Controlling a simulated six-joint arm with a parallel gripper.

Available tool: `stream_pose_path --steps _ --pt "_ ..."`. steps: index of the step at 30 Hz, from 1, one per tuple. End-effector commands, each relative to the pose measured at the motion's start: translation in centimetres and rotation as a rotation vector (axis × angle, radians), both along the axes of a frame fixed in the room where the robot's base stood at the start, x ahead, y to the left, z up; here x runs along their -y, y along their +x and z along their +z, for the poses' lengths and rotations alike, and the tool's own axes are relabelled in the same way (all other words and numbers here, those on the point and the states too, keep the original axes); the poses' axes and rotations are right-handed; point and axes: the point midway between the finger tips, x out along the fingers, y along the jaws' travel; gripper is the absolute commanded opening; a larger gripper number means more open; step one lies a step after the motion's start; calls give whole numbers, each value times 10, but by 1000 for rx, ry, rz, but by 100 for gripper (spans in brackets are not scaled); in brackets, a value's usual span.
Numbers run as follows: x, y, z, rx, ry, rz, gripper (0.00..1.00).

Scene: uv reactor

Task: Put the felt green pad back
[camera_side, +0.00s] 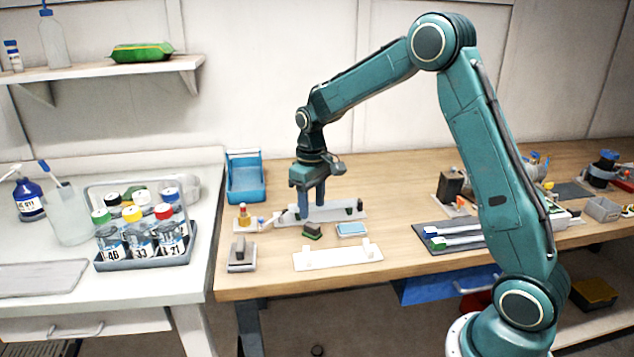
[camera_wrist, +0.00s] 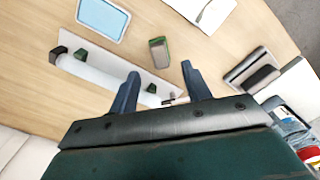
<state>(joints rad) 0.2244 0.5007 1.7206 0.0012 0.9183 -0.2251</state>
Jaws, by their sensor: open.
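The felt green pad (camera_side: 312,230) is a small block with a dark grey-brown top and a green side, lying on the wooden bench. In the wrist view the pad (camera_wrist: 158,52) lies just beyond and roughly between my fingertips, touching neither. My gripper (camera_side: 311,209) points down, open and empty, behind the pad in the side view. In the wrist view my gripper (camera_wrist: 160,72) shows its two blue fingers spread apart.
A white plate with dark end supports (camera_side: 345,214) lies behind the pad, partly behind my fingers. A blue-rimmed tray (camera_side: 352,229), a white plate with two posts (camera_side: 338,258) and a grey block on a base (camera_side: 242,254) surround the pad. A bottle rack (camera_side: 143,262) stands left.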

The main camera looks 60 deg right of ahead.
Motion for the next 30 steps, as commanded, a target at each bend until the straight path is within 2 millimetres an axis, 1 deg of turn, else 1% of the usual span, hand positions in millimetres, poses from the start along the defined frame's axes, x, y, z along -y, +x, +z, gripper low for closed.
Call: stream_pose_path --steps 1,6,12,17,30 --pt "0 0 9 3 -1 0 48" --pt "0 0 34 3 -1 0 48" --pt "0 0 51 0 0 0 48" --pt "0 0 55 0 0 0 48" --pt "0 0 55 -1 0 0 48"
